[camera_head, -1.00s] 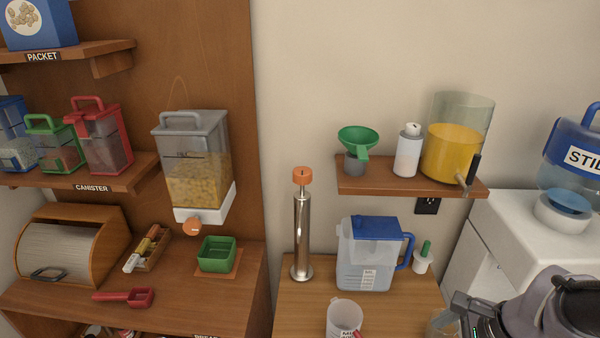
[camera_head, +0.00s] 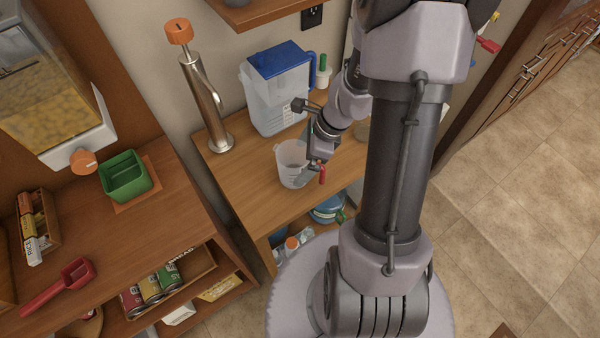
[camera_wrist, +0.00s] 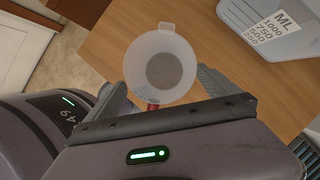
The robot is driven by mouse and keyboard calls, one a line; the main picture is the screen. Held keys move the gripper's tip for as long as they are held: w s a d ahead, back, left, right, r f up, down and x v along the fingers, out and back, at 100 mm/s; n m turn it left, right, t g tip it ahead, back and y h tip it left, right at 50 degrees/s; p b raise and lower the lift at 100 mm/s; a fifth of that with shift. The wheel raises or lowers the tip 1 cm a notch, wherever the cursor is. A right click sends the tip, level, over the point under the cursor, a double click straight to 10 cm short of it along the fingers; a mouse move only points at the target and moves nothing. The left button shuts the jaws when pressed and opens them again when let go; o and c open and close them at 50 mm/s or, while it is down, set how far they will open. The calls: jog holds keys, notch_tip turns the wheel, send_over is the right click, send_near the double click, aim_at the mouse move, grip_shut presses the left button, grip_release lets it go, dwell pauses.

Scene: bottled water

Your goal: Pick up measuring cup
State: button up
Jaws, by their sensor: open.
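The measuring cup (camera_head: 290,166) is a small translucent cup with a red handle, standing upright near the front edge of the wooden counter. In the wrist view the cup (camera_wrist: 160,66) is seen from above, its red handle pointing toward my gripper. My gripper (camera_wrist: 163,88) is open, with one finger on each side of the cup's near part; I cannot tell whether either finger touches it. In the head view my gripper (camera_head: 312,130) is at the cup's right side, partly hidden by its own wrist.
A blue-lidded pitcher (camera_head: 275,95) stands behind the cup, close to my gripper. A steel pump dispenser (camera_head: 205,105) with an orange knob stands at the back left. The counter (camera_head: 235,175) is clear left of the cup. A red scoop (camera_head: 60,288) and green box (camera_head: 125,176) are on the left counter.

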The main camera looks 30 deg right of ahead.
aim_at(296, 165)
jog(key=b+x, duration=0.2)
jog(key=x, duration=0.3)
jog(key=shift+w+d+b, duration=0.1)
jog(key=shift+d+b, duration=0.1)
jog(key=shift+b, duration=0.2)
jog(key=shift+r, duration=0.2)
jog(key=c, duration=1.4)
jog(key=shift+c, duration=0.2)
